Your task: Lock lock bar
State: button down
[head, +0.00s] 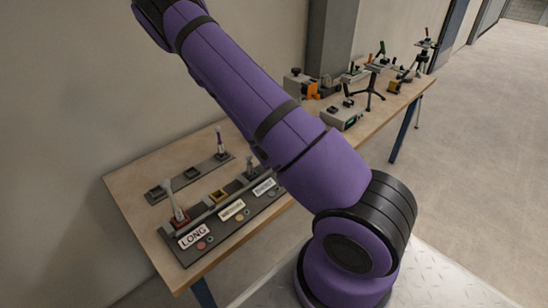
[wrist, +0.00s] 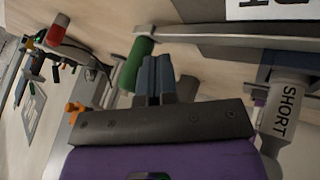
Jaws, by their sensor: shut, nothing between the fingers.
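In the head view, a long grey bar (head: 214,210), which looks like the lock bar, runs along the dark labelled rack (head: 190,252). In the wrist view the grey bar (wrist: 225,38) crosses the upper right, with a green cylinder (wrist: 136,62) near its left end. I cannot tell whether the two are joined. My gripper (wrist: 157,72) is shut and empty. Its fingertips are just right of the green cylinder and below the bar; contact is unclear. A white cylinder marked SHORT (wrist: 286,104) is right of my gripper. My gripper is out of the head view.
The rack has LONG, MEDIUM and third labels, with a grey post (head: 174,202) standing at its LONG end. A second dark strip (head: 190,178) lies behind. Instruments (head: 343,118) fill the far table end. A wall stands behind the table. A red cylinder (wrist: 60,28) shows upper left.

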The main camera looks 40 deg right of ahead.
jog(key=shift+w+d+f, duration=0.2)
jog(key=shift+d+f, duration=0.2)
jog(key=shift+f, duration=0.2)
jog(key=shift+d, duration=1.35)
jog(key=shift+r, duration=0.1)
jog(key=shift+w, duration=0.1)
